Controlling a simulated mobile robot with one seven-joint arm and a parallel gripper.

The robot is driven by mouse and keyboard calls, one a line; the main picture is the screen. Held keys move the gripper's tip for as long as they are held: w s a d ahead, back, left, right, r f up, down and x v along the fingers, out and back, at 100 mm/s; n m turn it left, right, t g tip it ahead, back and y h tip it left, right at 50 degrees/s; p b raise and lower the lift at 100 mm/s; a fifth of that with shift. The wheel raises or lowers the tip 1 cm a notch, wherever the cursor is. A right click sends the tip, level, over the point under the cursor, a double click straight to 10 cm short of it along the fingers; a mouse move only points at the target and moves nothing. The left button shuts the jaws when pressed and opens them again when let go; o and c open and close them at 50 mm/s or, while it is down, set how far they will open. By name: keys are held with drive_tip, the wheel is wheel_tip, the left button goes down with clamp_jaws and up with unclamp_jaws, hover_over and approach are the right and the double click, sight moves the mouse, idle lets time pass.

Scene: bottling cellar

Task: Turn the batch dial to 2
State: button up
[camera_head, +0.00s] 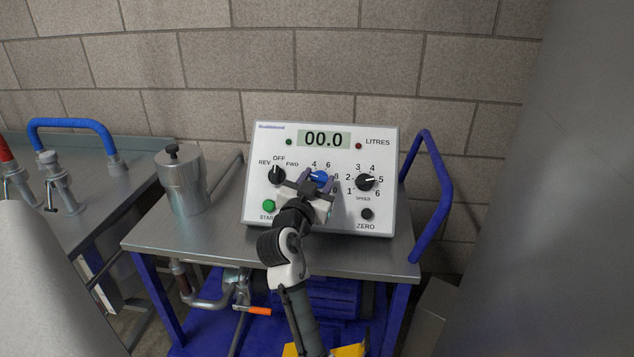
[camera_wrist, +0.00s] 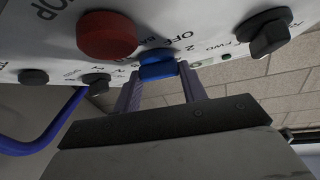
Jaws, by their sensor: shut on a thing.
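The control panel (camera_head: 348,222) is a white box on the steel cart top. Its batch dial (camera_head: 321,176) is a blue knob near the middle of the panel, with 4, 6 and 8 readable around it. My gripper (camera_head: 318,184) reaches up from below and is shut on the blue dial. In the wrist view the two fingers stand on either side of the blue dial (camera_wrist: 157,68), at the tips of my gripper (camera_wrist: 160,78). OFF and a 2 are printed near it there. The fingers hide part of the scale, and I cannot tell where the dial points.
The display (camera_head: 323,138) reads 00.0. A black REV/OFF/FWD knob (camera_head: 277,174) and green start button (camera_head: 269,206) are left; a speed knob (camera_head: 366,182) and zero button (camera_head: 367,214) are right. A large red button (camera_wrist: 106,36) is close to the fingers. A metal canister (camera_head: 184,185) stands left.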

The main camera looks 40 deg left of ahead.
drive_tip(key=o, duration=1)
drive_tip(key=shift+s, duration=0.1)
drive_tip(key=b+v, duration=0.2)
drive_tip(key=v, duration=1.1)
drive_tip(key=shift+s+d+b, duration=0.2)
drive_tip(key=shift+s+b, duration=0.05)
drive_tip(key=shift+b, duration=0.1)
